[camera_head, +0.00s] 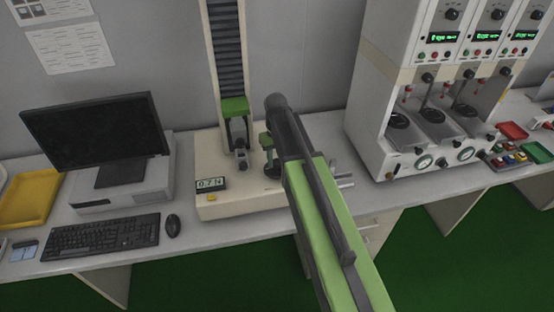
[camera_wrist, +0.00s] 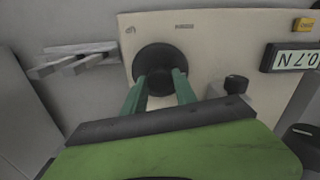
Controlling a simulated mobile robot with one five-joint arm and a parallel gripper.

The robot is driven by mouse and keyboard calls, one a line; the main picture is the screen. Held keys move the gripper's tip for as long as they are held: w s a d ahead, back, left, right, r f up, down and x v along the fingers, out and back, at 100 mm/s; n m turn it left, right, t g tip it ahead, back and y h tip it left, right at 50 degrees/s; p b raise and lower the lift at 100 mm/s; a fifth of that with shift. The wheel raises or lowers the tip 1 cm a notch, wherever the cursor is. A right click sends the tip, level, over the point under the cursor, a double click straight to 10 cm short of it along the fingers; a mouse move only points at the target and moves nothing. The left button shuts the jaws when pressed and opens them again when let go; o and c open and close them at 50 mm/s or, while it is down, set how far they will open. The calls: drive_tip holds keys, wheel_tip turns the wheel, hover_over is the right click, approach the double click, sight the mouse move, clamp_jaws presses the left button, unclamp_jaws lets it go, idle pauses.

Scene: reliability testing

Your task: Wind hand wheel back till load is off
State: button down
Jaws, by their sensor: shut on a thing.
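The black round hand wheel (camera_wrist: 160,67) lies on the flat top of the cream test stand's base in the wrist view. My gripper (camera_wrist: 158,80) has its two teal fingers shut on the wheel, one on each side. In the head view the wheel (camera_head: 272,170) is a dark disc under my gripper (camera_head: 270,158), partly hidden by it. The small display (camera_head: 210,184) on the stand's base appears to read 0.7 N. It is upside down in the wrist view (camera_wrist: 294,57). The stand's green-topped carriage (camera_head: 235,107) hangs on the column above a grey clamp (camera_head: 240,150).
A monitor (camera_head: 97,135), keyboard (camera_head: 103,234) and mouse (camera_head: 173,228) stand left of the stand. Metal bars (camera_head: 342,175) lie right of it. A tall white multi-station machine (camera_head: 425,95) stands further right. A black knob (camera_wrist: 236,84) is close beside the wheel.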

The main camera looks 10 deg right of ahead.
sight(276, 161)
idle(0.6)
drive_tip(key=c, duration=1)
unclamp_jaws()
drive_tip(key=shift+o, duration=0.2)
wheel_tip(276, 161, up, 17)
drive_tip(key=p, duration=1.7)
drive_tip(key=shift+r, duration=0.2)
